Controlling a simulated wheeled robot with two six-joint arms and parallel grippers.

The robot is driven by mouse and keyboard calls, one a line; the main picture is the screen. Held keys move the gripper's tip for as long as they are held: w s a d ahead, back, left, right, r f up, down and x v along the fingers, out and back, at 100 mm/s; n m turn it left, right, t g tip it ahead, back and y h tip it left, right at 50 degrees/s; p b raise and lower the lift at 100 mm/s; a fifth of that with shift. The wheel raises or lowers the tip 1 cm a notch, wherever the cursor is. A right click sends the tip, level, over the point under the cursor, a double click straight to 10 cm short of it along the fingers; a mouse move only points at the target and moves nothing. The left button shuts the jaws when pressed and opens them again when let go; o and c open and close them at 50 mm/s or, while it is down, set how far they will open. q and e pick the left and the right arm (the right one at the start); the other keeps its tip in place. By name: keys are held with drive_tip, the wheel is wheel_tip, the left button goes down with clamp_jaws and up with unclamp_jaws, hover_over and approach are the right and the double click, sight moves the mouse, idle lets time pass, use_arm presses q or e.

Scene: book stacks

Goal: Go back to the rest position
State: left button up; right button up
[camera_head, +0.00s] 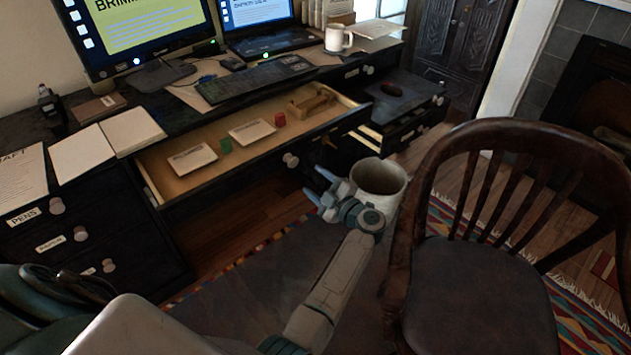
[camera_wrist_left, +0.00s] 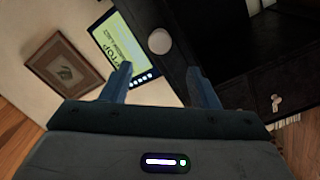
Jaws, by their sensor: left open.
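My left gripper (camera_head: 318,184) is in the middle of the head view, in front of the desk and beside the front of its open drawer (camera_head: 225,183). Its pale blue fingers point up and to the left. In the left wrist view the two fingers of my left gripper (camera_wrist_left: 160,82) stand apart with nothing between them. A round drawer knob (camera_wrist_left: 159,41) on dark furniture shows beyond the fingers. My right gripper does not show.
A pale bin (camera_head: 392,190) stands right behind my left wrist, and a wooden chair (camera_head: 480,290) is to its right. Some floor shows below the drawer.

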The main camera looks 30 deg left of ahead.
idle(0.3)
